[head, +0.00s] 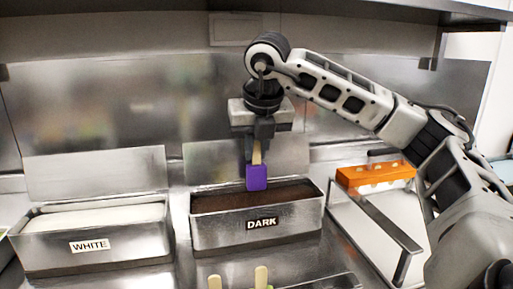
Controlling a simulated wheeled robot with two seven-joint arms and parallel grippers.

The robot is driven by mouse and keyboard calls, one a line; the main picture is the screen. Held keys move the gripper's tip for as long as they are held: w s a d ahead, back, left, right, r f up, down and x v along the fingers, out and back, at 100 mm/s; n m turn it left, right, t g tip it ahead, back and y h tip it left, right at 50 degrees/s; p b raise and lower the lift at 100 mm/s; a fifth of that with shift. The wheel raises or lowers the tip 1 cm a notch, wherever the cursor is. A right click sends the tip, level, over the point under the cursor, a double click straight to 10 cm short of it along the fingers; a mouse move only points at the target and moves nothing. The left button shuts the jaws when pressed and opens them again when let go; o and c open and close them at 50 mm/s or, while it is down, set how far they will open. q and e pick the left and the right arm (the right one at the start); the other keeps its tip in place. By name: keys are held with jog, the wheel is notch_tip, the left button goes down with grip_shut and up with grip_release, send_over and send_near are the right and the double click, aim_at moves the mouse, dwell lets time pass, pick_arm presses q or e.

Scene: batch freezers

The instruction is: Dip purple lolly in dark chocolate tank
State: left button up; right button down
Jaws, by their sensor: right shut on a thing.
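The purple lolly (257,177) hangs upright, stick up, from my right gripper (257,143). The gripper is shut on its wooden stick and points down. The lolly shows in front of the back part of the dark chocolate tank (210,236), a metal tank labelled DARK filled with dark brown chocolate (225,201). The lolly's whole purple body is visible, and its lower end overlaps the chocolate's far edge in the picture. I cannot tell whether it touches the chocolate. My left gripper is not in view.
A metal tank labelled WHITE (130,250) stands to the left, with its lid (95,172) raised behind. An orange block with white-rimmed holes (375,178) stands on a metal rack (372,218) at the right. Two lolly sticks (261,276) rise at the front. A shelf (340,10) runs overhead.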

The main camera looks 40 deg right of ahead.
aim_at(256, 181)
dwell(0.3)
jog(key=shift+f+b, duration=0.3)
jog(key=shift+f, duration=0.05)
jog(key=shift+f+b, duration=2.6)
jog(key=shift+f, duration=0.3)
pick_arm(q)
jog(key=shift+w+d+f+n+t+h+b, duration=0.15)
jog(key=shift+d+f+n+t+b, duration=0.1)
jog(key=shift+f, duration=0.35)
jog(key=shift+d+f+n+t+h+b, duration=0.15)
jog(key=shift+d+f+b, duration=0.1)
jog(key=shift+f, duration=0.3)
pick_arm(e)
jog(key=shift+f, duration=0.65)
